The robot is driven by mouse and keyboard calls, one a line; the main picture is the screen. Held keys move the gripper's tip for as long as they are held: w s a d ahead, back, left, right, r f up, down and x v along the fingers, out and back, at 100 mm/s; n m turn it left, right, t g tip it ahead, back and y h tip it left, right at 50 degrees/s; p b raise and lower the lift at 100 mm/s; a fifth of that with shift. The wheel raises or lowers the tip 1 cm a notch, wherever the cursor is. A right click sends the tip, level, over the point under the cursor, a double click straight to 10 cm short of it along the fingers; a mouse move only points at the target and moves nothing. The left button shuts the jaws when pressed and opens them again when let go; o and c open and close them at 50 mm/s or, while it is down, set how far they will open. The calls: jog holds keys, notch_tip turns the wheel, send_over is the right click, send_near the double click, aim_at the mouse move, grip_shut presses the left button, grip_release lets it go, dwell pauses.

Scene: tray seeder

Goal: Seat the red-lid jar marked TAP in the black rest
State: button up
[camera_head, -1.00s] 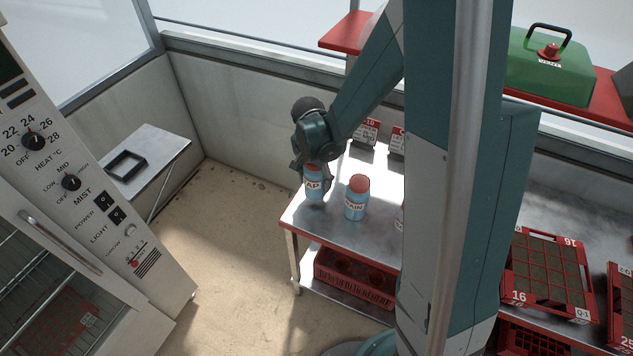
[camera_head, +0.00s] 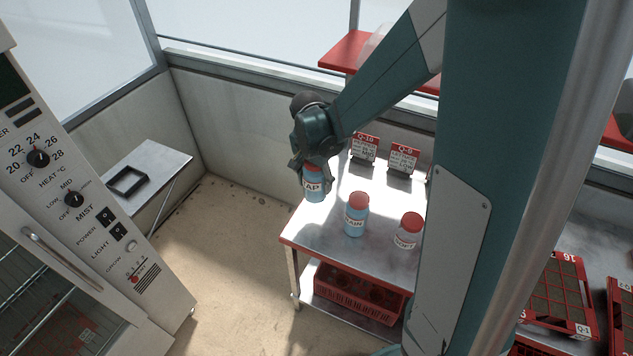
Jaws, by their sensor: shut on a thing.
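The jar marked TAP (camera_head: 313,187) has a blue body, a white label and a red lid mostly covered by the fingers. My gripper (camera_head: 311,172) is shut on it from above and holds it upright at the back left of the metal table (camera_head: 335,257). I cannot tell how far its base is above the tabletop. The black rest (camera_head: 128,181) is an open square frame. It lies on a small metal side table (camera_head: 160,161) to the left, beyond a floor gap, and it is empty.
A blue jar with a red lid (camera_head: 356,216) and a whiter red-lid jar (camera_head: 408,231) stand on the metal table. Red sign holders (camera_head: 364,149) stand behind them. A white control cabinet (camera_head: 90,245) fills the left. Bare floor (camera_head: 215,240) separates the tables.

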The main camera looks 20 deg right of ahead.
dwell(0.5)
jog(key=w+a+r+n+p, duration=0.2)
jog(key=w+a+r+p, duration=0.1)
jog(key=w+a, duration=0.9)
jog(key=w+a+r+n+p, duration=0.2)
jog(key=w+a+p, duration=0.1)
jog(key=w+a, duration=0.9)
jog(key=w+a+r+n+p, duration=0.1)
jog(key=w+a+n+p, duration=0.1)
jog(key=a, duration=1.7)
jog(key=w+a+r+n+y+p, duration=0.1)
jog(key=w+a+n+p, duration=0.1)
jog(key=a, duration=1.8)
jog(key=shift+n+t+p, duration=0.3)
jog(key=shift+n+p, duration=0.3)
jog(key=shift+p, duration=0.1)
jog(key=shift+w+f, duration=0.1)
jog(key=shift+f+b, duration=0.5)
jog(key=shift+f, duration=2.25)
